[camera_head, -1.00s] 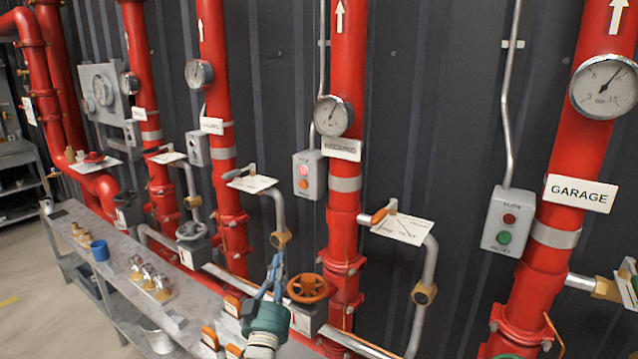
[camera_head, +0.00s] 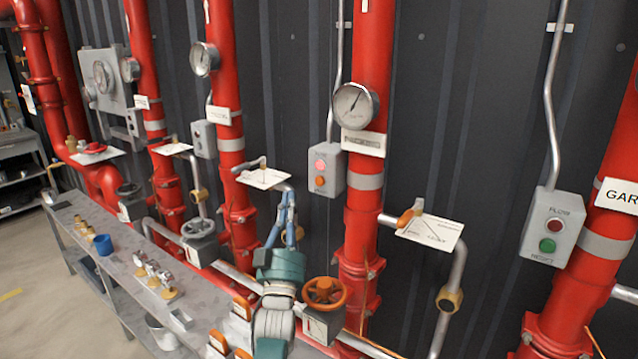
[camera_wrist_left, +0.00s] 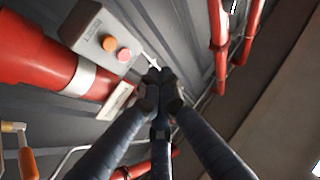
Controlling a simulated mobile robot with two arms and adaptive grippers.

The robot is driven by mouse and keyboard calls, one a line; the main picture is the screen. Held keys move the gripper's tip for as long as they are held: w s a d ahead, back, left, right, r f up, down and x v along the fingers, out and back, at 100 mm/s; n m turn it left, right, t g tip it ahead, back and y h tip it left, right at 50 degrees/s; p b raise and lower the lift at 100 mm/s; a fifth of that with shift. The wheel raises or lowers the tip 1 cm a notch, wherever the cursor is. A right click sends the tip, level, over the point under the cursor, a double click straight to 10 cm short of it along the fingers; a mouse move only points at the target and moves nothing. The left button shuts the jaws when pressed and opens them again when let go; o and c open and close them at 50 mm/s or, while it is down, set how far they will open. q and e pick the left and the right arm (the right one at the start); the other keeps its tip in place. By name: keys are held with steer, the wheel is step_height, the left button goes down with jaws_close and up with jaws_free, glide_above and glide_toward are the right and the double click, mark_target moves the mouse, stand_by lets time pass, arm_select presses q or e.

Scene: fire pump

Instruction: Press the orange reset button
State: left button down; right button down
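A grey control box (camera_head: 327,170) hangs beside a red pipe, with a lit pink button above an orange button (camera_head: 320,181). In the left wrist view the orange button (camera_wrist_left: 108,42) and the pink button (camera_wrist_left: 124,55) sit side by side on the box, left of the fingertips. My left gripper (camera_head: 287,198) points up, below and left of the box in the head view. Its blue fingers come together at the tips (camera_wrist_left: 158,77) with nothing seen between them. It appears apart from the button. My right gripper is in neither view.
An orange valve wheel (camera_head: 325,292) is right of my left wrist. A white valve plate (camera_head: 263,178) and grey pipe lie behind the fingers. A metal bench (camera_head: 130,252) runs along the left. Another box (camera_head: 552,230) has red and green buttons.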

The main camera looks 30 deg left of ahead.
mark_target(320, 181)
arm_select(q)
steer(key=w+b, duration=0.1)
steer(key=w, duration=0.1)
steer(key=w+b, duration=0.2)
steer(key=w, duration=0.1)
steer(key=w+b, duration=0.2)
steer(key=w, duration=0.1)
steer(key=shift+w+d, duration=0.25)
steer(key=shift+d, duration=0.05)
stand_by(1.1)
steer(key=shift+w+b, duration=0.4)
steer(key=shift+w, duration=0.05)
